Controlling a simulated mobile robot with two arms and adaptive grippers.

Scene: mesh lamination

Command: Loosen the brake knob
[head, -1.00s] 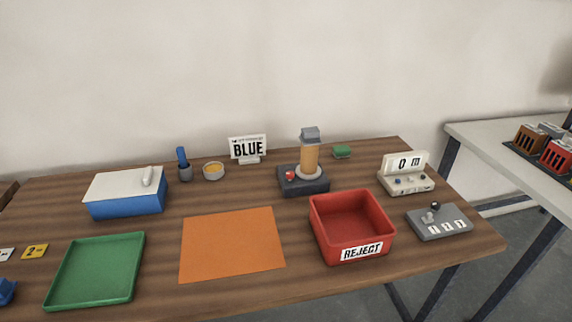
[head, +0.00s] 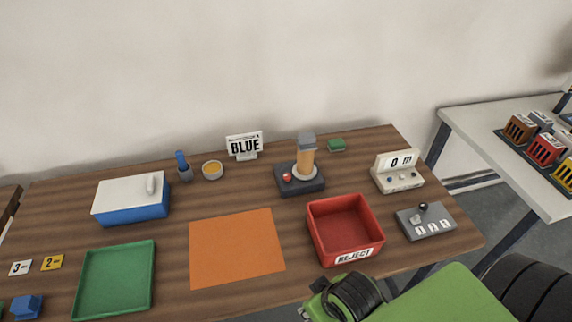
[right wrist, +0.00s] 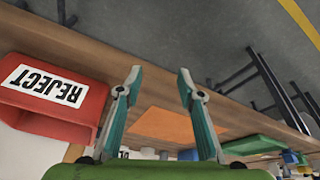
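A dark base (head: 301,182) stands at the back middle of the table. It holds an upright orange roll (head: 306,162) with a grey cap. A red knob (head: 287,177) sits at the base's left front; I cannot tell if it is the brake knob. Nothing touches it. My right arm comes in at the bottom right of the head view. In the right wrist view my right gripper (right wrist: 160,77) is open and empty, its fingers apart near the table's front edge. My left gripper is not in view.
A red REJECT bin (head: 345,229) stands between my right arm and the base. An orange sheet (head: 236,246) and a green tray (head: 116,281) lie left of it. A white counter (head: 398,174) and a grey lever box (head: 426,222) stand at the right.

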